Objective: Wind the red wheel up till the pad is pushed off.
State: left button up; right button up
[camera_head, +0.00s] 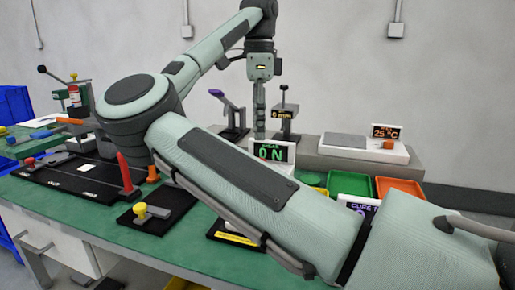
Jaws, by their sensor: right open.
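I cannot make out a red wheel or a pad for certain; my right arm covers much of the bench middle. A display reading 0 N (269,153) stands just behind that arm, and whatever is in front of it is hidden. My right gripper (259,122) points down behind this display, between a purple-handled lever press (233,112) and a stand with a 0 mm display (284,113). It is open, its fingers seen nearly edge-on, with nothing visible in it. My left gripper is not in view.
On the green bench (60,212) stand a red cone (124,172), a black base with a yellow knob (140,210), and a red knob (30,162). Green (350,184) and orange (400,187) trays lie right. A 25 °C display (386,132) stands behind them.

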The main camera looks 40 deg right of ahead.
jog(key=shift+f, duration=3.8)
jog(key=c, duration=0.9)
